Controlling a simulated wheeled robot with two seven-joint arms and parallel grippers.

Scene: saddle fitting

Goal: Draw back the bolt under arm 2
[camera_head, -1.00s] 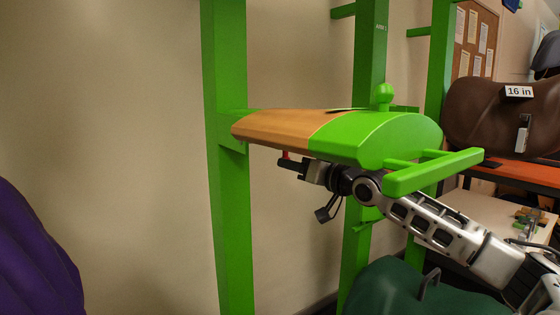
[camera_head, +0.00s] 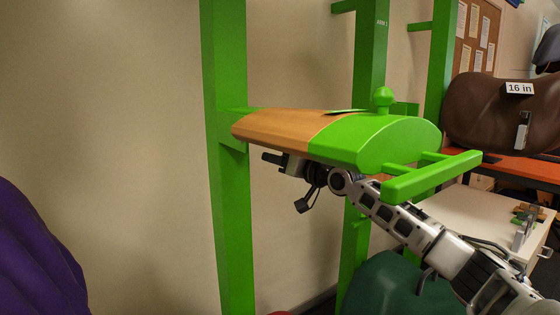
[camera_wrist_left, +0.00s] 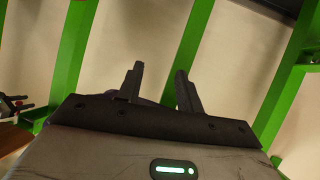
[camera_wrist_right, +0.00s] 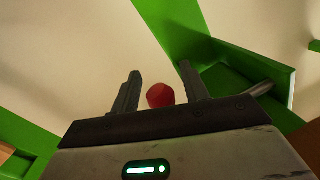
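Arm 2 (camera_head: 374,140) is a saddle arm with a wooden near part and a green rounded end, fixed to a green upright. My right gripper (camera_head: 272,158) is under the wooden part in the head view, partly hidden by it. In the right wrist view, my right gripper (camera_wrist_right: 158,85) is open, with a red round knob (camera_wrist_right: 160,95) between its fingers; I cannot tell whether they touch it. The knob looks like the bolt's end; the rest of the bolt is hidden. My left gripper (camera_wrist_left: 161,85) is open and empty in the left wrist view.
Green uprights (camera_head: 226,200) stand behind and left of the arm. A green bar (camera_head: 430,178) sticks out at its front end. A dark green saddle (camera_head: 385,290) lies below, a purple one (camera_head: 35,260) at left, and a brown one (camera_head: 490,115) at right.

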